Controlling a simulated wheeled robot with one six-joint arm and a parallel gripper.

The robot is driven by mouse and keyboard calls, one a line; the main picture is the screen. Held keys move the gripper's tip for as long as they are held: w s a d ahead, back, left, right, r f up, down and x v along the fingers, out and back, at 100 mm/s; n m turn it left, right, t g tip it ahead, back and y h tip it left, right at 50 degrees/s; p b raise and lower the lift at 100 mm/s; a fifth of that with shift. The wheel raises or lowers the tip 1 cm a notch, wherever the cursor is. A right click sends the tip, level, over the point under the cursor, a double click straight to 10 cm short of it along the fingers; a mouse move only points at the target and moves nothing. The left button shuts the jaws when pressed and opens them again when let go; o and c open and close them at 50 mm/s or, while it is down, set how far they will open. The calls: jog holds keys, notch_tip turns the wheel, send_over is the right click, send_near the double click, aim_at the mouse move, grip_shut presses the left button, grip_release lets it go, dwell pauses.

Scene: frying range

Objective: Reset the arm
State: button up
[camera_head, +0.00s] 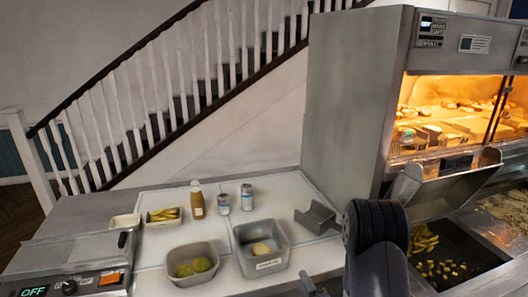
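My dark arm (376,245) rises from the bottom edge, right of centre, in the head view. Its rounded black upper part stands in front of the counter and the fryer side. A small dark piece (308,286) shows at the bottom edge to the left of the arm; I cannot tell what it belongs to. My gripper's fingers do not show, so I cannot see whether they hold anything.
A white counter (155,254) holds a tub with green items (191,264), a steel tub (262,249), a sauce bottle (197,200), two small cans and a grey angular piece (318,217). A heated cabinet (345,100) and chip bay (450,262) stand right.

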jog(key=s+d+f+m+h+b, duration=0.2)
jog(key=d+f+m+h+b, duration=0.1)
jog(key=f, duration=0.6)
jog(key=d+h, duration=0.1)
jog(key=h, duration=0.1)
jog(key=shift+s+f+m+t+h, duration=0.15)
jog(key=shift+s+m+t+h, duration=0.15)
jog(key=shift+s+t, duration=0.1)
